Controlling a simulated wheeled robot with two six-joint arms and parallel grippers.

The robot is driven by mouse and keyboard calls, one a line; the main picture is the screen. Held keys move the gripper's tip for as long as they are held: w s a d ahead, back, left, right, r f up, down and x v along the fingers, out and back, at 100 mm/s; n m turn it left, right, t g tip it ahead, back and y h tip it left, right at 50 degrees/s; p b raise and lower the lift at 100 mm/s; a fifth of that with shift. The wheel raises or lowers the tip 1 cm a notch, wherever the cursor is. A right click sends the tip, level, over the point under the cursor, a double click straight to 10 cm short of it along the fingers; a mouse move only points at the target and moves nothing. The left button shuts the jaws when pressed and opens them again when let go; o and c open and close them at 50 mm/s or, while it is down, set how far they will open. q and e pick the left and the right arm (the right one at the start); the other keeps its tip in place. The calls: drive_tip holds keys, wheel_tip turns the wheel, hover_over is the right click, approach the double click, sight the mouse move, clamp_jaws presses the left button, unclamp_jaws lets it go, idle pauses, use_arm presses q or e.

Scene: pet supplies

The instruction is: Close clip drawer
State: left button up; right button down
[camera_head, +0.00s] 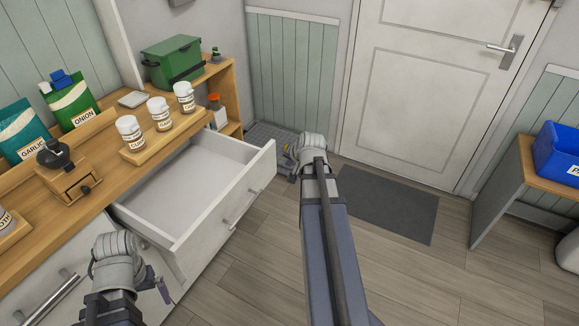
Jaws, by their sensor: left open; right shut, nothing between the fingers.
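A white drawer (185,205) is pulled well out of the wooden-topped counter, and its inside looks empty. Its front panel (232,203) carries a metal bar handle (240,208). My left gripper (164,291) is low at the left, in front of the cabinet and nearer to me than the drawer; it is open, and its fingers are partly hidden by the wrist. My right gripper (286,150) is beyond the far right corner of the drawer front, shut and empty, largely hidden behind its wrist. Neither gripper visibly touches the drawer.
The counter (98,205) holds a grinder (65,168), several white jars on a wooden riser (165,138), bags and a green box (172,60). Another handle (52,298) shows at lower left. Open floor (430,285) lies right of the drawer, with a grey mat (387,203) by the door.

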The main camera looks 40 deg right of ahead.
sight(210, 138)
drive_tip(key=shift+w+a+f+b, duration=0.1)
drive_tip(key=shift+w+f+b, duration=0.65)
drive_tip(key=shift+w, duration=0.5)
drive_tip(key=shift+w+a+f+b, duration=0.1)
drive_tip(key=shift+w+f+b, duration=0.45)
drive_tip(key=shift+w+f, duration=0.55)
drive_tip(key=shift+w+a+f+b, duration=0.1)
drive_tip(key=shift+w+f+b, duration=0.6)
drive_tip(key=shift+w, duration=0.65)
drive_tip(key=w+a, duration=0.3)
drive_tip(key=w, duration=0.6)
drive_tip(key=w+a, duration=0.4)
drive_tip(key=w, duration=0.5)
drive_tip(key=w+a, duration=0.4)
drive_tip(key=w, duration=0.5)
drive_tip(key=shift+w+a, duration=0.2)
drive_tip(key=shift+w, duration=0.25)
drive_tip(key=shift+w+r, duration=0.1)
